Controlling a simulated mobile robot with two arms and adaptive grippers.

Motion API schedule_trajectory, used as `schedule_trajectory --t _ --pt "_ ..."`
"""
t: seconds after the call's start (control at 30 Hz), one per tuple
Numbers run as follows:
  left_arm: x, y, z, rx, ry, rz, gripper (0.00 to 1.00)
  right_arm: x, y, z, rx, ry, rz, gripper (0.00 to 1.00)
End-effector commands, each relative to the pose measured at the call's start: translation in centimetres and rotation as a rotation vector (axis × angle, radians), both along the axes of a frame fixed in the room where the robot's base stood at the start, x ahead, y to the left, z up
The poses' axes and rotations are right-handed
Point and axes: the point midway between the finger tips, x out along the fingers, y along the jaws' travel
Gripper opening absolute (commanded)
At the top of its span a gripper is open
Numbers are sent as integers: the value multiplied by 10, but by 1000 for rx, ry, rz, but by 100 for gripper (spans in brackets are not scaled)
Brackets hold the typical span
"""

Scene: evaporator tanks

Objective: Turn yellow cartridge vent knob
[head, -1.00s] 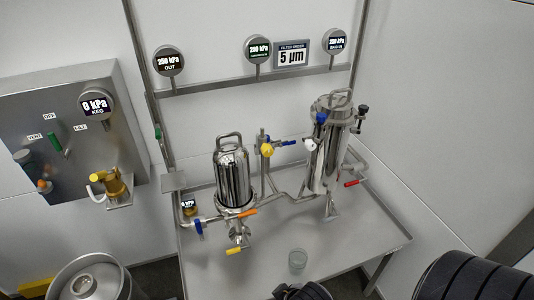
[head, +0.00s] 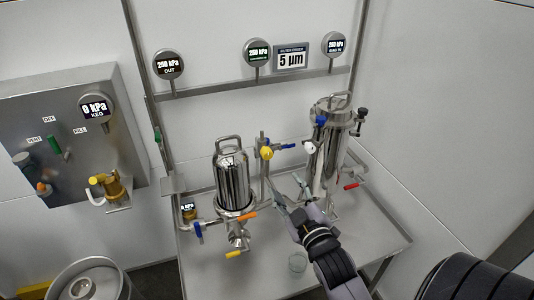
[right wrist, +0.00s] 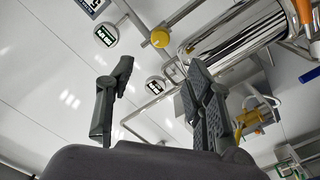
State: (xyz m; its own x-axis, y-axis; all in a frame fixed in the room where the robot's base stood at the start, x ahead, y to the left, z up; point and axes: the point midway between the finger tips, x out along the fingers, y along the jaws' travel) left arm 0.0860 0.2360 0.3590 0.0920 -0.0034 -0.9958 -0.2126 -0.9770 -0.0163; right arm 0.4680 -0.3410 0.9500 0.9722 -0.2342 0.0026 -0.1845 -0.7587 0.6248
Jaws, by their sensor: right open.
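The yellow vent knob (head: 267,153) is a small round ball on a thin upright pipe, between the two steel filter housings. In the right wrist view the yellow knob (right wrist: 160,38) shows beyond the fingertips, roughly in line with the gap between them. My right gripper (head: 288,190) is open and empty, below and slightly right of the knob in the head view, apart from it. Its two fingers (right wrist: 160,75) stand wide apart in the wrist view. My left gripper is not in view.
The shorter steel housing (head: 231,178) stands left of the gripper and the taller housing (head: 327,160) to its right. A blue-handled valve (head: 288,146) sits beside the knob.

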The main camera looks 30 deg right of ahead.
Motion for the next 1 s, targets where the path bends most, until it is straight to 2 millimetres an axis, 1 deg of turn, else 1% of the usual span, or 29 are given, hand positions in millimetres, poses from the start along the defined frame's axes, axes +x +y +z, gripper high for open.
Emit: schedule_trajectory --t 0.03,0.4,0.6,0.7,0.8,1.0 --pt "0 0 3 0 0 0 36 10 -2 4 0 -4 1 48" --pt "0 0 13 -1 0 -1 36 87 -21 3 1 -1 1 48" --pt "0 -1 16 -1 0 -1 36 123 -30 2 0 0 0 48" --pt "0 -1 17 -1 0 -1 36 135 -32 1 0 1 1 48" --pt "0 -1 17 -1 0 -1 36 143 -34 0 0 1 0 48" --pt "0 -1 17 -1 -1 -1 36 147 -35 0 1 2 1 48"
